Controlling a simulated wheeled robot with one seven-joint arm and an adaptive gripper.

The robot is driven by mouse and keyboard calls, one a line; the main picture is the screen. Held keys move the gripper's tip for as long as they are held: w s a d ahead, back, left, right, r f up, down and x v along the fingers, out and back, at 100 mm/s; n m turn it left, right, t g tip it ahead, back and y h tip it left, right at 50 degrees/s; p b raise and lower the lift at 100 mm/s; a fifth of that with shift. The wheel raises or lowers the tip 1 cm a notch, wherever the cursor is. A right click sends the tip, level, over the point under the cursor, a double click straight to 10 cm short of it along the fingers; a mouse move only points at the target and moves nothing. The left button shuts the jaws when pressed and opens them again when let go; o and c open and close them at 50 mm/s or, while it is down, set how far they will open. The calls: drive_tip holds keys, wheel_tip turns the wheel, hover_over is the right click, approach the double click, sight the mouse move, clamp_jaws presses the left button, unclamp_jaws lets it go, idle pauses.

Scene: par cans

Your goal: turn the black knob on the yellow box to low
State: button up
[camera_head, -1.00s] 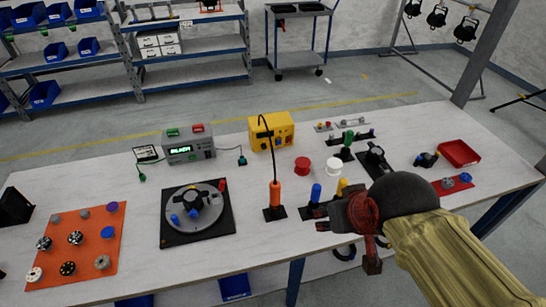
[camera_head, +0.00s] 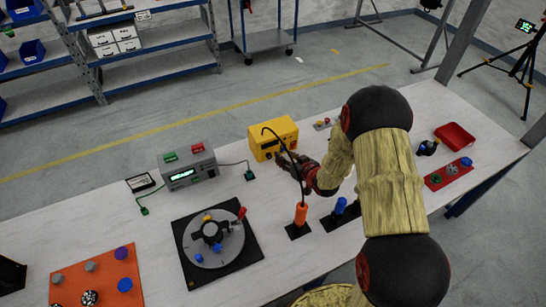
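The yellow box (camera_head: 272,132) stands at the back middle of the table. My gripper (camera_head: 285,161) is right at the lower front of the box, at its right half. The dark fingertips overlap the box's front face. I cannot tell whether they touch it. Whether the fingers are open or shut is too small to see.
An orange-handled tool (camera_head: 301,214) with a curved black cable rises just in front of my gripper. The grey meter (camera_head: 188,170) stands left of the box. A black turntable plate (camera_head: 247,253) lies front left. My arm covers the table's right middle.

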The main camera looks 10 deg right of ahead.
sight(270, 158)
drive_tip(key=shift+t+y, duration=0.3)
drive_tip(key=shift+y, duration=0.3)
drive_tip(key=f, duration=0.1)
drive_tip(key=a+f, duration=0.1)
drive_tip(key=s+f, duration=0.1)
drive_tip(key=shift+s+a+f, duration=0.1)
drive_tip(key=shift+a+f, duration=0.3)
drive_tip(key=shift+f, duration=0.1)
drive_tip(key=b+x, duration=0.1)
drive_tip(key=x, duration=0.6)
drive_tip(key=shift+w, duration=0.3)
drive_tip(key=shift+c, duration=1.4)
clamp_jaws()
